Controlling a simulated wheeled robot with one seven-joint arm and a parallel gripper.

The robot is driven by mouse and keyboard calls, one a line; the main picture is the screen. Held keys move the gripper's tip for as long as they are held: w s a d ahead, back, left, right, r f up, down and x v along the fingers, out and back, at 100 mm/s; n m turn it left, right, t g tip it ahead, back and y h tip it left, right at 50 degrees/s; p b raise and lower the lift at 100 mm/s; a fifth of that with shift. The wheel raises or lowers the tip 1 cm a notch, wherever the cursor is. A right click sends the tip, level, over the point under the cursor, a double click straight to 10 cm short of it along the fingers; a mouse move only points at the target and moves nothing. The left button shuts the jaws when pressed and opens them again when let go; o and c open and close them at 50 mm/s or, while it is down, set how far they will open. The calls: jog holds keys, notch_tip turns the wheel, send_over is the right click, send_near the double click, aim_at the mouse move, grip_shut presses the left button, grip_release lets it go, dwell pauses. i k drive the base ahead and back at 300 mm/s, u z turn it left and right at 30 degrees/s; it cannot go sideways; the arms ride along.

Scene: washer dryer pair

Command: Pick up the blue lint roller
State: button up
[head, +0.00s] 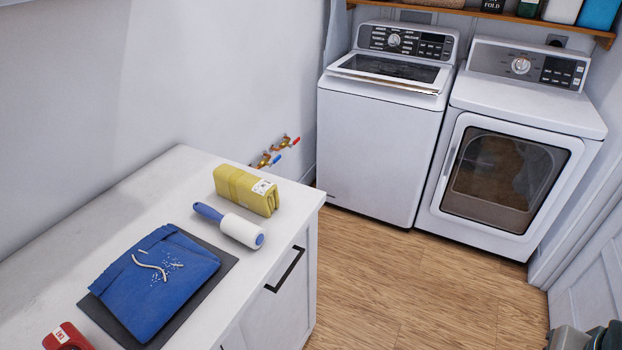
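The blue lint roller (241,231) lies on its side on the white counter top. Its blue handle points to the upper left, and its white roll with a blue end cap points to the lower right, toward the counter's front edge. It lies between a yellow folded cloth bundle (240,190) and a folded blue garment (150,285), apart from both as far as I can see. My gripper's fingers are not visible; only a grey part, likely of my arm, shows at the bottom right corner.
The garment lies on a dark board (222,268) on the white counter (160,180). A red object (66,338) is cut off at the lower left. A black handle (285,270) sticks out from the cabinet front. A washer (375,140) and dryer (510,160) stand behind open wooden floor.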

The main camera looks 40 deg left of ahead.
aim_at(251, 235)
jog(key=u, duration=0.5)
jog(key=i, duration=1)
jog(key=u, duration=1.35)
jog(key=i, duration=0.45)
jog(key=u, duration=0.4)
